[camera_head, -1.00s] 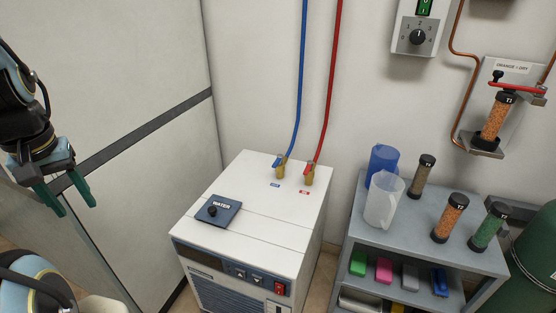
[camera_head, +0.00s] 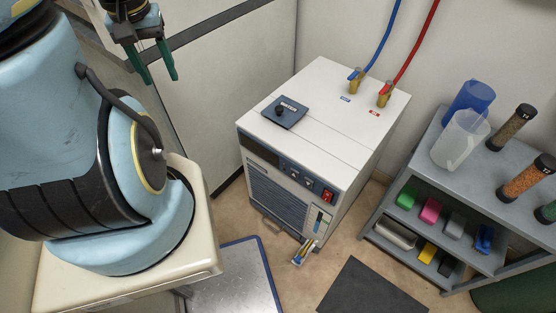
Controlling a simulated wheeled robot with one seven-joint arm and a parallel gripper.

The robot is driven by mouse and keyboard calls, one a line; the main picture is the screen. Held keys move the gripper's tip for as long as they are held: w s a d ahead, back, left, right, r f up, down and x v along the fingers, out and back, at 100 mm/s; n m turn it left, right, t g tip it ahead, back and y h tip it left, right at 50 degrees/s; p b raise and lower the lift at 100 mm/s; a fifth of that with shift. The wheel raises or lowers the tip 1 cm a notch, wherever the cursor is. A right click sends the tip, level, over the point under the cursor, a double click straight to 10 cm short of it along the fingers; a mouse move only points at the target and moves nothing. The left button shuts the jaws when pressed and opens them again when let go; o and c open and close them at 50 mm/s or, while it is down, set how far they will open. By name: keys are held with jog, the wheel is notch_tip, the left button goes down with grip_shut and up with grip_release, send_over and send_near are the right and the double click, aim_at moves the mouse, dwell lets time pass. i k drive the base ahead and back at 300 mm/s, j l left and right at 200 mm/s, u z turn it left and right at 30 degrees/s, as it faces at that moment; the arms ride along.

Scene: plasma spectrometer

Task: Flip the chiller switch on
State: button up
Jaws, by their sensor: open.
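The chiller (camera_head: 345,140) is a white box with a blue-grey front panel, standing on the floor in the middle of the view. A red rocker switch (camera_head: 327,196) sits at the right of its upper front panel. Whether the switch is on or off is too small to tell. My gripper (camera_head: 162,80) has green fingers, hangs at the upper left and is open and empty. It is well apart from the chiller, to the left of it.
A water cap (camera_head: 285,112) sits on the chiller's top, with blue (camera_head: 380,40) and red (camera_head: 416,45) hoses behind. A grey shelf (camera_head: 420,172) with jugs and tubes stands at the right. A dark mat (camera_head: 372,288) lies on the floor in front.

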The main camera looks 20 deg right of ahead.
aim_at(327, 196)
jog(key=k+u, duration=0.3)
jog(key=k, duration=0.2)
jog(key=k+j+u, duration=0.1)
jog(key=k+u, duration=0.2)
jog(key=k, duration=0.15)
